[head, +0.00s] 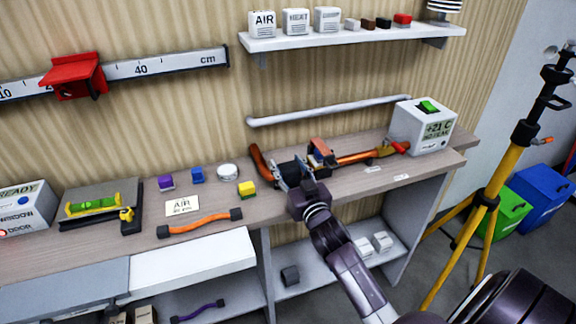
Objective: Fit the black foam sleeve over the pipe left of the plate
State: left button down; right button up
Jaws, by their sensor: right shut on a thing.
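A copper pipe (355,158) runs along the back of the bench, with a bent end (258,160) at its left. A small upright brown and dark piece, perhaps the plate (320,153), stands at the middle of the pipe. My right gripper (293,179) is shut on the black foam sleeve (288,169), just left of that piece. The sleeve lies in line with the pipe between the bent end and the plate; the gripper partly hides it, and I cannot tell whether it surrounds the pipe. My left gripper is not in view.
An orange hose (200,222), an AIR card (182,205) and small coloured blocks (246,188) lie to the left. A white rail (325,111) and shelf (350,36) are above. A dark grey piece (290,275) lies below.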

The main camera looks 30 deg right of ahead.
jog(key=shift+f, duration=0.1)
jog(key=o, duration=1.4)
jog(key=shift+a, duration=0.1)
jog(key=r+p, duration=0.2)
jog(key=shift+d+r+p, duration=0.2)
jog(key=shift+r+p, duration=0.15)
jog(key=shift+p, duration=0.05)
jog(key=shift+a+r+p, duration=0.1)
jog(key=shift+r+p, duration=2.1)
jog(key=shift+p, duration=0.05)
jog(key=shift+f, duration=0.1)
